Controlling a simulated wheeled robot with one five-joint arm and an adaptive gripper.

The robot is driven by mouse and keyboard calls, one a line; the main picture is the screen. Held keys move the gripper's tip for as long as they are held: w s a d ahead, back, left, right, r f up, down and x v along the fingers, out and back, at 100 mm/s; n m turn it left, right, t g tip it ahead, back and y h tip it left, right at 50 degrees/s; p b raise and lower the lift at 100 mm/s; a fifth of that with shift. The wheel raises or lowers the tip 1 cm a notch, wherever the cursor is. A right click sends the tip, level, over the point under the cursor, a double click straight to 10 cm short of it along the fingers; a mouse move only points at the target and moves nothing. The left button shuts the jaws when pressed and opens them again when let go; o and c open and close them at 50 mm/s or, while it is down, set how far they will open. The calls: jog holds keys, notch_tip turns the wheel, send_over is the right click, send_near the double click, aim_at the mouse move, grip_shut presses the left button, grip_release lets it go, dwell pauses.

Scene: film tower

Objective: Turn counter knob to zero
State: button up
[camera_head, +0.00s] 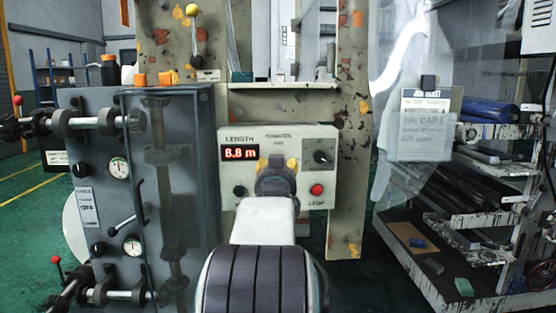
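The counter panel (300,138) is a pale box marked LENGTH, with a lit red display (239,153) that seems to read 8.8 m; its first digit is unclear. A dark round knob (321,156) with a light mark sits at its upper right. A smaller dark knob (239,190) is at its lower left. My gripper (277,163) is in front of the panel's middle, left of the upper knob and apart from it in the picture. Its yellow-orange fingertips show spread on either side of the dark palm. The panel area behind it is hidden.
A red STOP button (316,189) sits below the upper knob. A grey cabinet (170,200) with gauges and levers stands close on the left. A rack (480,215) with dark and blue rolls stands on the right. Clear film hangs by a paper sheet (423,125).

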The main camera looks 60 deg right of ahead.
jog(key=shift+w+d+f+n, duration=0.1)
jog(key=shift+w+d+n, duration=0.55)
jog(key=shift+d, duration=0.75)
jog(key=shift+w+d+f+n, duration=0.1)
jog(key=shift+w+d+n, duration=0.3)
jog(key=shift+w+d, duration=0.7)
jog(key=shift+w+d+f+n, duration=0.1)
jog(key=shift+w+d+n, duration=0.4)
jog(key=shift+d, duration=1.15)
grip_shut()
